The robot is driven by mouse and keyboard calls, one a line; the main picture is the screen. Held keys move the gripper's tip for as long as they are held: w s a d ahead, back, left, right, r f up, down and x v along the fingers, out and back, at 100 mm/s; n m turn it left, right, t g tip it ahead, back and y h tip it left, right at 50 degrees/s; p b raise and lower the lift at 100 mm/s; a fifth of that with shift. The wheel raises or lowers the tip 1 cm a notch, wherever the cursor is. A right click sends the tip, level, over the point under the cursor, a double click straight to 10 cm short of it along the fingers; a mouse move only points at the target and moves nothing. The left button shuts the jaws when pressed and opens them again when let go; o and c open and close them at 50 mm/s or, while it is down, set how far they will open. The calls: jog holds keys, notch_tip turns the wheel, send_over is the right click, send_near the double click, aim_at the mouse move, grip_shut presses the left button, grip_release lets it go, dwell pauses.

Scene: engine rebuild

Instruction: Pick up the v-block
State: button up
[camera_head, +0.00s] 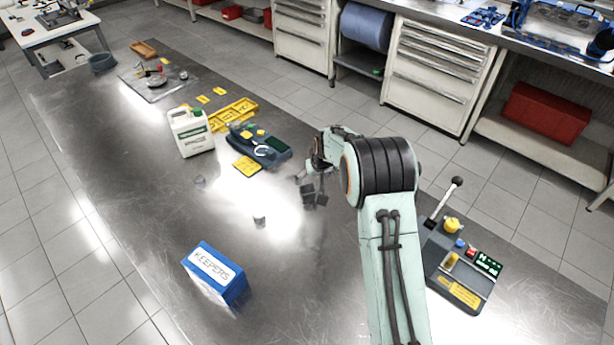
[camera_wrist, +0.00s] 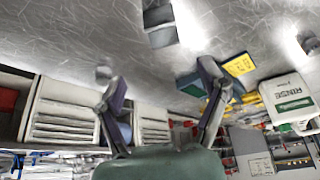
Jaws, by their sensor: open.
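A small dark grey block (camera_head: 308,196), which looks like the v-block, sits on the steel bench just below my gripper in the head view. In the wrist view a grey block with a groove-like step (camera_wrist: 160,28) lies beyond the fingertips, near the top edge and roughly centred between the fingers. My gripper (camera_head: 313,183) is open, with its two fingers spread and nothing between them in the wrist view (camera_wrist: 163,76). The fingers partly merge with the block in the head view, so the exact gap is hard to tell.
A blue box (camera_head: 216,272) stands at the front left. A small grey cylinder (camera_head: 260,221) is nearer. A white jug (camera_head: 191,132), a dark caddy (camera_head: 262,146) and a yellow tray (camera_head: 232,114) stand behind. A tool panel (camera_head: 460,270) is right of my arm.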

aim_at(310, 194)
jog(key=f, duration=0.3)
jog(key=shift+s+a+f+g, duration=0.2)
jog(key=shift+s+f+g, duration=0.1)
jog(key=x, duration=0.5)
jog(key=shift+w+f, duration=0.2)
jog(key=shift+f, duration=0.1)
jog(key=c, duration=1.3)
